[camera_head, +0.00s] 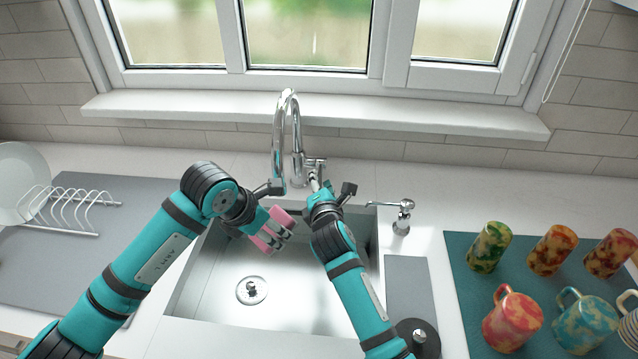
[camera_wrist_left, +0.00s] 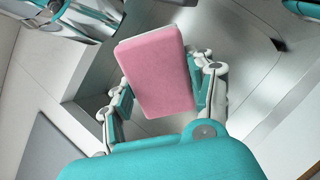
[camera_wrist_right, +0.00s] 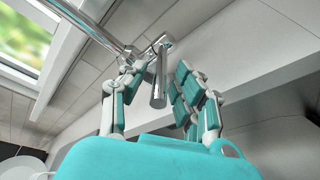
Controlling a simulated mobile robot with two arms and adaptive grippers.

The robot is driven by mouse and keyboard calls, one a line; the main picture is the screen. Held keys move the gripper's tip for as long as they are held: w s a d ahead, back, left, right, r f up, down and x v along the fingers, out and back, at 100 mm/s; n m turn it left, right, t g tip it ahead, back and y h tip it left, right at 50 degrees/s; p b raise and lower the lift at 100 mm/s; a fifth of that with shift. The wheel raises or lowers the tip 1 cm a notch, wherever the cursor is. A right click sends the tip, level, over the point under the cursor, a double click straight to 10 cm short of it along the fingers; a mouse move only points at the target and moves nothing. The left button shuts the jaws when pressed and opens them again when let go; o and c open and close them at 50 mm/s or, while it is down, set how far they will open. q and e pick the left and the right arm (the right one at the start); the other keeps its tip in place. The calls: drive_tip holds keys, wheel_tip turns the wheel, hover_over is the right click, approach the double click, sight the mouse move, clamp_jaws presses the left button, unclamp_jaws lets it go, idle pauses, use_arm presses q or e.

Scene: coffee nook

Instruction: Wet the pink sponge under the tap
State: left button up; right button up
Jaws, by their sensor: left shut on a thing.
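The pink sponge (camera_head: 268,238) is held over the sink (camera_head: 215,300), below the spout of the chrome tap (camera_head: 279,130) in the picture. My left gripper (camera_head: 276,234) is shut on it; the left wrist view shows the sponge (camera_wrist_left: 158,72) between the two fingers (camera_wrist_left: 160,92). My right gripper (camera_head: 318,186) is at the tap's base, by its lever. In the right wrist view the fingers (camera_wrist_right: 160,92) are apart, with the chrome lever (camera_wrist_right: 158,82) between them and gaps on both sides. No running water is visible.
A soap dispenser (camera_head: 402,215) stands right of the sink. Several patterned mugs (camera_head: 512,318) stand on a teal mat (camera_head: 462,262) at the right. A dish rack (camera_head: 70,212) with a plate (camera_head: 18,180) is at the left. The window sill (camera_head: 400,115) runs behind the tap.

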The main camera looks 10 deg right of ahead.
clamp_jaws()
drive_tip(key=shift+d+r, duration=0.1)
drive_tip(key=shift+r, duration=0.25)
drive_tip(key=shift+r+g, duration=0.15)
drive_tip(key=shift+g, duration=0.45)
drive_tip(key=shift+o, duration=1)
unclamp_jaws()
drive_tip(key=v, duration=1.2)
